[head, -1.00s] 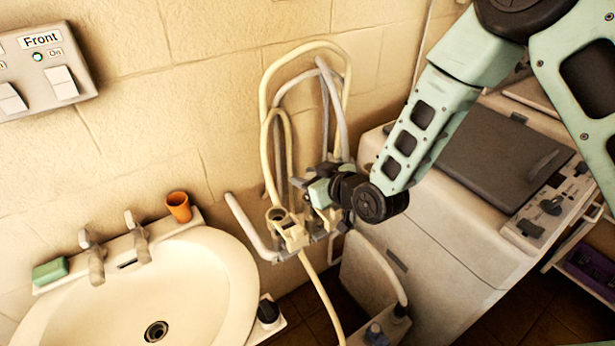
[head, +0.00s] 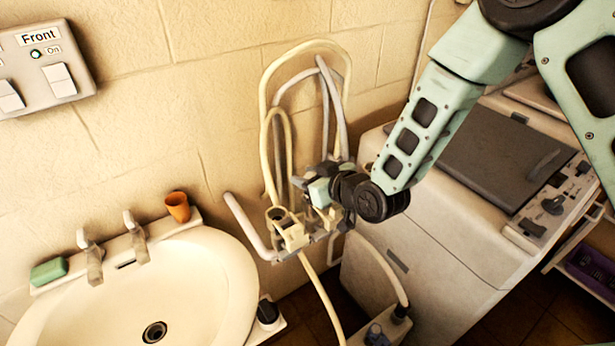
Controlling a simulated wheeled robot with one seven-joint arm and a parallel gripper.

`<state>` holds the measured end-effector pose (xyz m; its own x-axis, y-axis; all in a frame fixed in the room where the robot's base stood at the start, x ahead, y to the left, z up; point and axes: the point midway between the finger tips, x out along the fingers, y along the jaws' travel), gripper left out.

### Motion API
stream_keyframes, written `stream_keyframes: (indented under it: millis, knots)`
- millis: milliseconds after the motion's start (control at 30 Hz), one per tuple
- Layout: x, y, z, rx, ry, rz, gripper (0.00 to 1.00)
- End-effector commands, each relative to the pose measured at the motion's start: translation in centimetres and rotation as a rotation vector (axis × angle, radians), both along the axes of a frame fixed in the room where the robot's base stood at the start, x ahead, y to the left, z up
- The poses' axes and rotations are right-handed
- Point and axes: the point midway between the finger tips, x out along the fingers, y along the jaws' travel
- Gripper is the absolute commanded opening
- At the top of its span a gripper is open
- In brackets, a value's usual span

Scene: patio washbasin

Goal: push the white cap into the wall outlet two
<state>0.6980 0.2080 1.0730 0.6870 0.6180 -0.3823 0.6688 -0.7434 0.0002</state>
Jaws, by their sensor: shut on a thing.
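My gripper (head: 305,190) is at the wall right of the basin, just above a pair of cream wall outlets. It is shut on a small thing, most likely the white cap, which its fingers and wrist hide. The left outlet (head: 288,238) shows a round open mouth. The right outlet (head: 326,219) is partly covered by my gripper and sits right below it. No number on the outlets can be read. I cannot tell whether the cap touches an outlet.
Cream and grey hoses (head: 263,100) loop up the wall behind my gripper. A white basin (head: 215,270) with two taps, an orange cup (head: 178,206) and green soap (head: 49,272) is at left. A white machine (head: 430,250) stands close at right.

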Motion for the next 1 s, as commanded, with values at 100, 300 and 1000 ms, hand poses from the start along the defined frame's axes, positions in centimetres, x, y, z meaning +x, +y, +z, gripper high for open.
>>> stream_keyframes:
  millis: [100,300,1000]
  knots:
    - [0.02,0.01,-0.08,0.001,-0.001,0.000,0.11]
    - [0.01,0.01,0.01,0.000,0.000,0.000,0.11]
    - [0.00,0.00,-0.95,0.000,0.000,0.000,0.11]
